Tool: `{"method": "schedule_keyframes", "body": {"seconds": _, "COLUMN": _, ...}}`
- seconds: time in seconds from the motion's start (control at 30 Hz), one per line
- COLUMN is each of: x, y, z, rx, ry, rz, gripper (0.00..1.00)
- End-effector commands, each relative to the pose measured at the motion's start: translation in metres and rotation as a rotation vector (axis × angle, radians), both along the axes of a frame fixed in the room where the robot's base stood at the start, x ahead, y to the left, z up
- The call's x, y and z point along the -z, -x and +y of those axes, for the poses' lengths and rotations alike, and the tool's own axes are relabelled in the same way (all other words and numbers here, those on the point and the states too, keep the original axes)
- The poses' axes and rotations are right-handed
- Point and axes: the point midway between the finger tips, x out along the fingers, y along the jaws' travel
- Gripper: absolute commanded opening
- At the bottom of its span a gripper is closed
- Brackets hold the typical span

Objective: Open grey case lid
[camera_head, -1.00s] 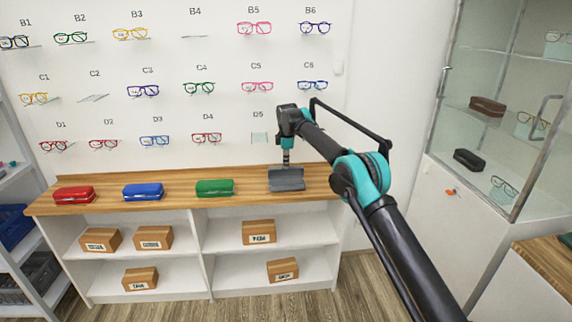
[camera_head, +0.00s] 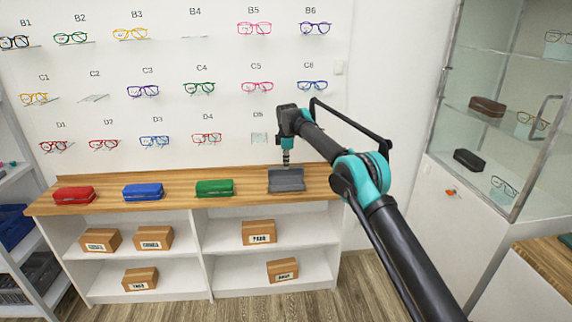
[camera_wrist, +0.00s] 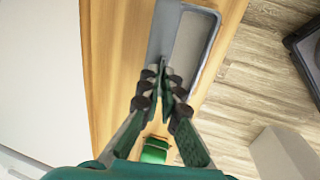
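The grey case (camera_head: 287,186) lies at the right end of the wooden counter, and its lid (camera_head: 288,174) stands open at the back. In the wrist view the lid (camera_wrist: 164,32) is a blue-grey strip on the left, beside the paler open inside of the case (camera_wrist: 193,45). My gripper (camera_head: 286,162) points down just above the lid. In the wrist view my gripper (camera_wrist: 162,64) has its fingertips together over the lid's edge, with nothing seen between them. Whether they touch the lid I cannot tell.
Green (camera_head: 215,188), blue (camera_head: 143,191) and red (camera_head: 74,194) cases lie to the left on the counter (camera_head: 250,187). The wall behind holds several glasses. A glass cabinet (camera_head: 500,110) stands at the right. The counter between the green and grey cases is clear.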

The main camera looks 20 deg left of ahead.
Motion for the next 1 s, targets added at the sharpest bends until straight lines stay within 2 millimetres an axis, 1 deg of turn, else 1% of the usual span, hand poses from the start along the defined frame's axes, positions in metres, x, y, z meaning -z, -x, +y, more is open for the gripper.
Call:
{"method": "schedule_keyframes", "body": {"seconds": 0.13, "x": 0.0, "y": 0.0, "z": 0.0, "rx": 0.0, "ry": 0.0, "rz": 0.0, "gripper": 0.0}}
{"method": "schedule_keyframes", "body": {"seconds": 0.2, "x": 0.0, "y": 0.0, "z": 0.0, "rx": 0.0, "ry": 0.0, "rz": 0.0, "gripper": 0.11}}
{"method": "schedule_keyframes", "body": {"seconds": 0.23, "x": 0.0, "y": 0.0, "z": 0.0, "rx": 0.0, "ry": 0.0, "rz": 0.0, "gripper": 0.13}}
{"method": "schedule_keyframes", "body": {"seconds": 0.57, "x": -0.002, "y": 0.0, "z": -0.001, "rx": 0.001, "ry": 0.0, "rz": 0.0, "gripper": 0.13}}
{"method": "schedule_keyframes", "body": {"seconds": 1.0, "x": -0.029, "y": 0.005, "z": -0.01, "rx": 0.014, "ry": 0.0, "rz": 0.0, "gripper": 0.13}}
